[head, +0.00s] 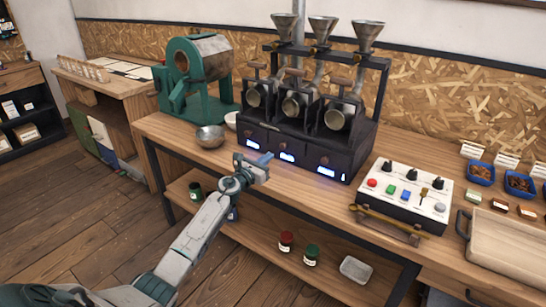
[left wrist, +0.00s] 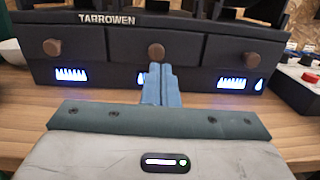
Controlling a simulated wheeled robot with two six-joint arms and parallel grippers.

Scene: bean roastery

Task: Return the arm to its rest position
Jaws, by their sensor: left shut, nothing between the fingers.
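My left arm comes in from the lower left in the head view. Its gripper (head: 262,160) is shut and empty, held in front of the left part of the black roaster unit (head: 300,140) with its wooden knobs and lit displays. In the left wrist view the blue fingers (left wrist: 158,84) are pressed together, pointing at the middle knob (left wrist: 156,52) of the roaster unit. I cannot tell whether the fingertips touch the front panel. My right gripper is in neither view.
A metal bowl (head: 210,136) stands left of the gripper on the wooden bench. A control box (head: 404,195) with coloured buttons and a wooden tray (head: 505,245) are to the right. A lower shelf (head: 330,252) holds jars and a small dish. Floor at left is clear.

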